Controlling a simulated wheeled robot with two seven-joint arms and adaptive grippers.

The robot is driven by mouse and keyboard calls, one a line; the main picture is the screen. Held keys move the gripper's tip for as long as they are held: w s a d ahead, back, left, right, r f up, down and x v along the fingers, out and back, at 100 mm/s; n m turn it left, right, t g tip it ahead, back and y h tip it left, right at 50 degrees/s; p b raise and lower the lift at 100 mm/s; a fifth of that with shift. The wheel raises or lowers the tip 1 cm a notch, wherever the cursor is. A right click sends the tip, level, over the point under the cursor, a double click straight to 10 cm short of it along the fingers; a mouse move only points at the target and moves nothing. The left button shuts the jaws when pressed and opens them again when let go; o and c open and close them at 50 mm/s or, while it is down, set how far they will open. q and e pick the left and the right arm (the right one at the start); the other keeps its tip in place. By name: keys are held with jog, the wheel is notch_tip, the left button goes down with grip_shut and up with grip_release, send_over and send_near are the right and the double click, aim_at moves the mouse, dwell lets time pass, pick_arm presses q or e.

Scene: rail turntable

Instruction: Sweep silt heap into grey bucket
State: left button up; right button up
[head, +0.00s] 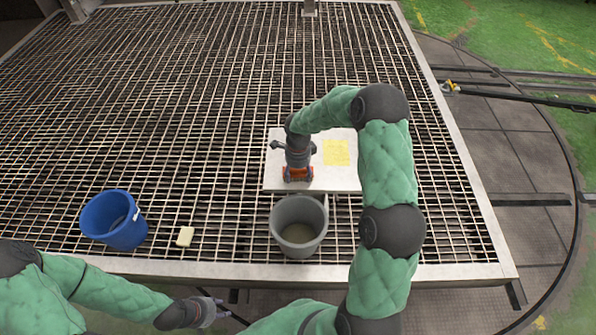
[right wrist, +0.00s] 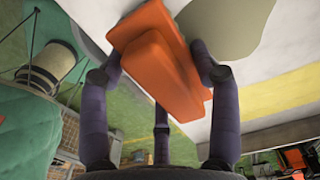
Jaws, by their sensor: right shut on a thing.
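The grey bucket (head: 282,236) stands upright near the front edge of the grating, with a brownish area visible inside. My right gripper (head: 298,168) points down over the white board behind the bucket. It is shut on an orange block-shaped tool (head: 298,175), which fills the space between its fingers in the right wrist view (right wrist: 160,65). A flat grey-olive patch (right wrist: 228,25), possibly the silt, lies on the white board beside the tool; I cannot make it out in the head view. My left gripper (head: 222,308) is low at the front, outside the grating; its fingers are too small to read.
The white board (head: 277,178) bears a yellow patch (head: 336,152), right of my right gripper. A blue bucket (head: 105,217) stands at the front left, with a cream block (head: 185,236) lying beside it. The grating behind the board is clear.

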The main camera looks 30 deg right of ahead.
jog(key=shift+s, duration=0.1)
jog(key=shift+r+p, duration=0.45)
jog(key=shift+r, duration=0.5)
jog(key=shift+w+d+f+b, duration=0.15)
jog(key=shift+w+d, duration=0.75)
jog(key=shift+w, duration=0.75)
jog(key=shift+w+d+f+b, duration=0.15)
jog(key=shift+w+d, duration=0.75)
jog(key=shift+w, duration=0.7)
jog(key=shift+w+d+f+b, duration=0.15)
jog(key=shift+w+d, duration=0.75)
jog(key=shift+w, duration=0.75)
jog(key=shift+r, duration=0.15)
jog(key=shift+f+b, duration=0.35)
jog(key=shift+f, duration=0.3)
